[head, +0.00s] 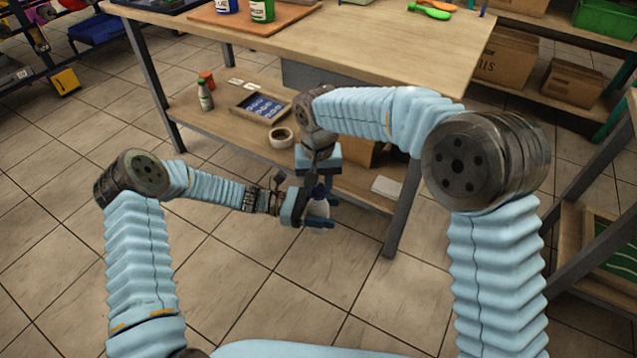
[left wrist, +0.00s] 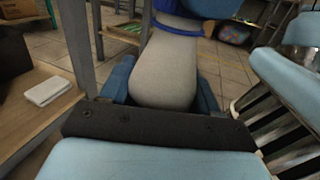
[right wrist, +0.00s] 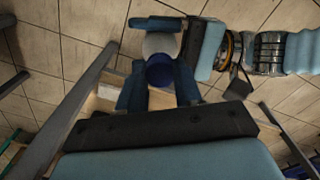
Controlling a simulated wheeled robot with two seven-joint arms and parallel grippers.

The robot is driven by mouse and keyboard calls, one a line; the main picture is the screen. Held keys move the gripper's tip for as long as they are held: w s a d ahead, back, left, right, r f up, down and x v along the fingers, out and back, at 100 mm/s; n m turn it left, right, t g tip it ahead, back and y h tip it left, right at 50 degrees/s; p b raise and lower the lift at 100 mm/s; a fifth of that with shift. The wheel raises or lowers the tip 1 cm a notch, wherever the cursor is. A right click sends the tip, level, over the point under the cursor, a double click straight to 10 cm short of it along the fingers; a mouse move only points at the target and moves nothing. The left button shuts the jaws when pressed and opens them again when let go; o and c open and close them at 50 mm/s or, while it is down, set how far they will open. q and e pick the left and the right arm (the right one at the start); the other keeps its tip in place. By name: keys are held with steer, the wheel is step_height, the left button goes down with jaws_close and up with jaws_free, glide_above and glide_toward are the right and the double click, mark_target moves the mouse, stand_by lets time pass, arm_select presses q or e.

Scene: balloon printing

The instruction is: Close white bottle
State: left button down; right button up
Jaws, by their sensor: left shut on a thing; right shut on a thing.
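The white bottle (head: 317,228) is upright in the air beside the workbench, with my left gripper (head: 318,222) shut around its body. It fills the middle of the left wrist view (left wrist: 165,72). My right gripper (head: 320,184) points down from above, shut on the blue cap (right wrist: 160,72) at the bottle's top. In the right wrist view the cap is between my right fingers, with the white bottle (right wrist: 160,43) just beyond it. The fingers partly hide the cap and neck, so I cannot tell how far the cap is seated.
The workbench (head: 400,45) has a lower shelf (head: 215,130) behind the grippers. A bench leg (head: 402,205) stands right of the grippers. Floor in front is clear.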

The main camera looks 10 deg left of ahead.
steer(key=m, duration=0.7)
steer(key=shift+a, duration=0.1)
steer(key=m, duration=0.3)
steer(key=shift+m, duration=0.3)
steer(key=m, duration=0.6)
steer(key=shift+m, duration=0.3)
steer(key=m, duration=0.3)
steer(key=shift+w+m, duration=0.1)
steer(key=shift+m, duration=0.2)
steer(key=m, duration=0.6)
steer(key=shift+f+m, duration=0.1)
steer(key=shift+m, duration=0.2)
steer(key=m, duration=0.3)
steer(key=shift+m, duration=0.3)
steer(key=m, duration=0.2)
steer(key=f+m, duration=0.1)
steer(key=m, duration=0.1)
steer(key=shift+d, duration=0.3)
steer(key=shift+r+m, duration=0.1)
steer(key=shift+m, duration=0.4)
steer(key=shift+a+r+m, duration=0.15)
steer(key=shift+r+m, duration=0.15)
steer(key=shift+r, duration=0.05)
